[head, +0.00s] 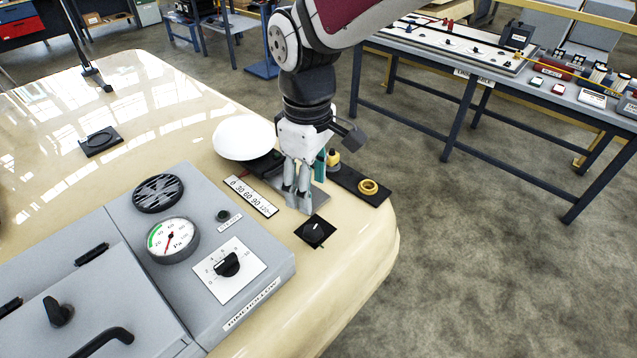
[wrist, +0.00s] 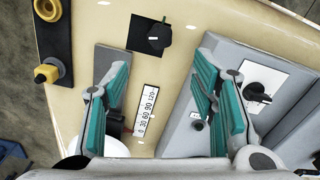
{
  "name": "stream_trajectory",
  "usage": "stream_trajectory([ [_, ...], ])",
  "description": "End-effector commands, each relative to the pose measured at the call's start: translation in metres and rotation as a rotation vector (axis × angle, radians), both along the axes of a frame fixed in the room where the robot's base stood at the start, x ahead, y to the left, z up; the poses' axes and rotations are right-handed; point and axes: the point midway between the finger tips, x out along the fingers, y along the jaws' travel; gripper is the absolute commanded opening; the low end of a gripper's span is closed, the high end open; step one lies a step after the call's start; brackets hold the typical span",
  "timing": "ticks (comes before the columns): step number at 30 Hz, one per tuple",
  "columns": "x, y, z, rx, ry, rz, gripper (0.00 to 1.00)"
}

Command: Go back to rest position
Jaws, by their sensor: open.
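My gripper (head: 298,208) points down over the right part of the cream cab top (head: 120,140) in the head view. In the wrist view my gripper (wrist: 160,85) shows its two teal-padded fingers spread wide apart. Nothing is held between them. Below the gap lie a scale strip (wrist: 147,112) marked up to 120 and a black rotary knob (wrist: 152,36) on a square plate. The knob also shows in the head view (head: 315,231), just in front of the fingers. Whether the fingertips touch the surface cannot be told.
The grey console (head: 262,243) with a gauge (head: 172,240) and a selector knob (head: 228,264) stands to the left. A white dome (head: 243,138) is behind my gripper. A black strip with a yellow ring (head: 368,187) lies right. A long workbench (head: 480,75) stands beyond open floor.

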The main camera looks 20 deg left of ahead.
Motion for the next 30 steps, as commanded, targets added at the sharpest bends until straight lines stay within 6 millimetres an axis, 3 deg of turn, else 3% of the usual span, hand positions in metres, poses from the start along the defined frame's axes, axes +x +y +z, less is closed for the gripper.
stream_trajectory([
  [18,0.0,-0.001,0.005,0.001,-0.002,-0.002,0.53],
  [23,0.011,-0.04,0.031,0.007,-0.05,-0.121,0.53],
  [30,0.014,-0.142,0.084,0.039,-0.159,-0.449,0.53],
])
